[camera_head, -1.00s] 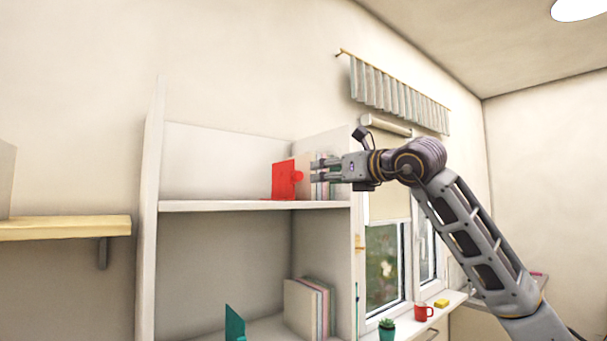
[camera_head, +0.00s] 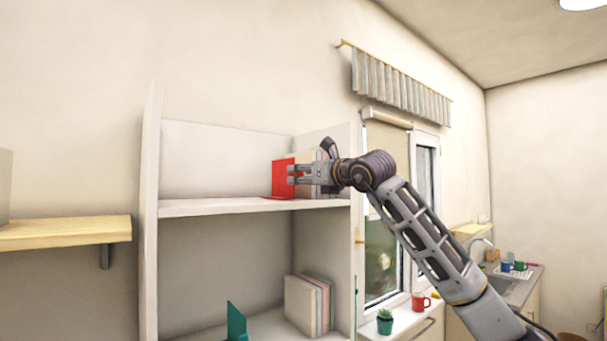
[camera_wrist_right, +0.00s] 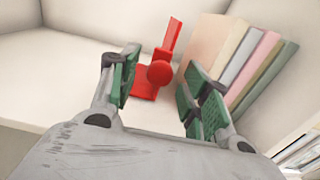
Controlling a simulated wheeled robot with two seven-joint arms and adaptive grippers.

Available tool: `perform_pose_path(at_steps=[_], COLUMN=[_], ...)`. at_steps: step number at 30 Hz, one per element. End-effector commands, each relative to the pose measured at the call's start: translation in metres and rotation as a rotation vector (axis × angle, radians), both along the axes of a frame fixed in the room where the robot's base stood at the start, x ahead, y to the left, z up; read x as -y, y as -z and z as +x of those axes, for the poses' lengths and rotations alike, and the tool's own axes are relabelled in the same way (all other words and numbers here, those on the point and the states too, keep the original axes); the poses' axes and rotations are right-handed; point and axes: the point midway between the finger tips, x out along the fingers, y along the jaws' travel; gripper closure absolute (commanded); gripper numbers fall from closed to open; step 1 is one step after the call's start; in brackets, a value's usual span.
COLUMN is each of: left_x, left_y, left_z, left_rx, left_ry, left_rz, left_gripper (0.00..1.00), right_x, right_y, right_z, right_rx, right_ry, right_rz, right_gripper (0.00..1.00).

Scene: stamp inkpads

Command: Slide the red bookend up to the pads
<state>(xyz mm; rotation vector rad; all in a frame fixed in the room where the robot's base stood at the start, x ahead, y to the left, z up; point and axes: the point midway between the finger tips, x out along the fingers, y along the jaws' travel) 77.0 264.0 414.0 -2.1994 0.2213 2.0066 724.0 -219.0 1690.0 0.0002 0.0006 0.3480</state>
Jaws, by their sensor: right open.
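The red bookend (camera_head: 281,178) stands on the upper shelf, with its upright plate, flat foot and round knob showing in the right wrist view (camera_wrist_right: 160,73). In the head view, my right gripper mostly hides the pads. My right gripper (camera_head: 291,174) is open in front of the bookend. In the wrist view its fingers (camera_wrist_right: 158,85) are on either side of the knob, apart from it. My left gripper is out of view.
The upper shelf (camera_head: 190,207) is bare left of the bookend. The lower shelf holds a teal bookend (camera_head: 236,322) and another row of pads (camera_head: 303,304). A cactus (camera_head: 385,321) and red mug (camera_head: 420,301) stand on the sill at right.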

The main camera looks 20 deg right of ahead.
Motion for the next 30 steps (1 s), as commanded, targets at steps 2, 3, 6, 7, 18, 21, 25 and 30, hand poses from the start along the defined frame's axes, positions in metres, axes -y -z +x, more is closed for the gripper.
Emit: perform_pose_path(at_steps=[2,3,6,7,18,21,25,30], left_x=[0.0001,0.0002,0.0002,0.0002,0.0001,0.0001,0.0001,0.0], left_y=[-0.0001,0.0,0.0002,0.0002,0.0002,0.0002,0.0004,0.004], left_z=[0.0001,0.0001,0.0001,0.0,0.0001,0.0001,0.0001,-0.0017], left_rx=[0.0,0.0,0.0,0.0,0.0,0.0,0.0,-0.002], left_ry=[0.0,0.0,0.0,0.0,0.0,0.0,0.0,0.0], left_rz=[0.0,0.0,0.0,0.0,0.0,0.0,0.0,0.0], left_gripper=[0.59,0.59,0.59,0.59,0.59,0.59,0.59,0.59], right_x=[-0.0003,-0.0003,-0.0003,-0.0004,-0.0005,-0.0004,-0.0003,0.0055], right_y=[0.0004,0.0005,0.0007,0.0007,0.0005,0.0005,0.0004,0.0009], right_z=[0.0008,0.0008,0.0006,0.0006,0.0004,0.0003,0.0002,-0.0037], right_rx=[0.0,0.0,0.0,0.0,0.0,0.0,0.0,0.001], right_ry=[0.0,0.0,0.0,0.0,-0.001,-0.001,-0.001,0.0], right_rz=[0.0,0.0,0.0,0.0,0.0,0.0,0.0,0.001], right_gripper=[0.53,0.53,0.53,0.53,0.97,1.0,1.0,1.0])
